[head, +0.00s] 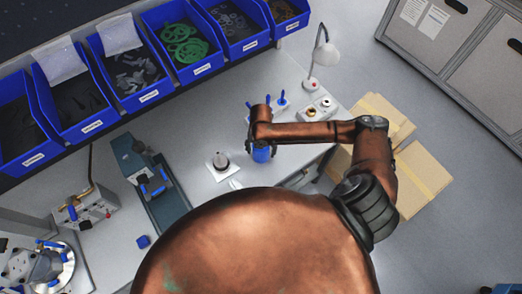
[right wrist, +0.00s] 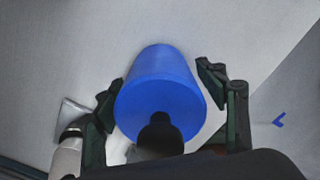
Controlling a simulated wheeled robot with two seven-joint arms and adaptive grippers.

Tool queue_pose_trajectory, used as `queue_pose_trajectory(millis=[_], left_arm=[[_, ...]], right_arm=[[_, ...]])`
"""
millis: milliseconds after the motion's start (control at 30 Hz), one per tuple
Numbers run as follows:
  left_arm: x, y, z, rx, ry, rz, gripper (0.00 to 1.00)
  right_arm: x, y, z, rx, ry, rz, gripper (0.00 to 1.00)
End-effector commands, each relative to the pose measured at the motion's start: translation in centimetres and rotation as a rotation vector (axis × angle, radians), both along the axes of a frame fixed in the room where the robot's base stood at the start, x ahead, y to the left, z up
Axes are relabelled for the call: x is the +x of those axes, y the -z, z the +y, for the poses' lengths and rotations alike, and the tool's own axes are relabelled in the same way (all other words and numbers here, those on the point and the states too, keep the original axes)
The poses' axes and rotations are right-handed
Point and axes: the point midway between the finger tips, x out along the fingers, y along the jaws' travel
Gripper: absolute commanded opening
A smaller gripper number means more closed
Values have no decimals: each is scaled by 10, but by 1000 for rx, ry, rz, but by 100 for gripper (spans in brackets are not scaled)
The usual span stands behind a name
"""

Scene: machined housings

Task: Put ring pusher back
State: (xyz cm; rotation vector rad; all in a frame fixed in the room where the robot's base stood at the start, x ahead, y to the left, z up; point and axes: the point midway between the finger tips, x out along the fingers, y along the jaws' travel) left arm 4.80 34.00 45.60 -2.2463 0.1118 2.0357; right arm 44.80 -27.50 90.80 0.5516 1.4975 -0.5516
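The ring pusher appears to be the blue tapered cylinder (right wrist: 160,85) with a dark knob at its near end in the right wrist view. In the head view a blue cylinder (head: 261,153) shows just below the end of my copper right arm, over the bench. My right gripper (right wrist: 160,74) has its dark fingers spread on either side of the blue body. A gap shows at the right finger; the left finger is close to the rim, and I cannot tell whether it touches. My left gripper is not in view.
A white plate with a grey cylinder (head: 220,161) lies left of the blue cylinder. Blue-handled tools (head: 282,99) and a lamp (head: 325,53) stand behind. Blue bins (head: 148,97) line the back. A dark fixture (head: 150,185) stands left. Cardboard (head: 424,170) lies on the floor.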

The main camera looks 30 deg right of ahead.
Motion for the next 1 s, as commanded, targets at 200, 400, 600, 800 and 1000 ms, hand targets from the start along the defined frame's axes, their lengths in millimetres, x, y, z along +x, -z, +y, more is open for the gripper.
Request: queue_pose_trajectory(millis=[200, 400, 600, 800, 1000], left_arm=[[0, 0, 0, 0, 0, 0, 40], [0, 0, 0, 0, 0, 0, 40], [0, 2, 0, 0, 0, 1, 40], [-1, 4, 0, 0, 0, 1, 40], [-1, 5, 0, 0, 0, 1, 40]], right_arm=[[0, 0, 0, 0, 0, 0, 70], [0, -7, 0, 1, -1, -2, 70], [2, -41, 0, 0, -2, -6, 70], [1, -83, 0, -1, -1, -4, 70], [0, -113, 0, 0, 0, -1, 70]])
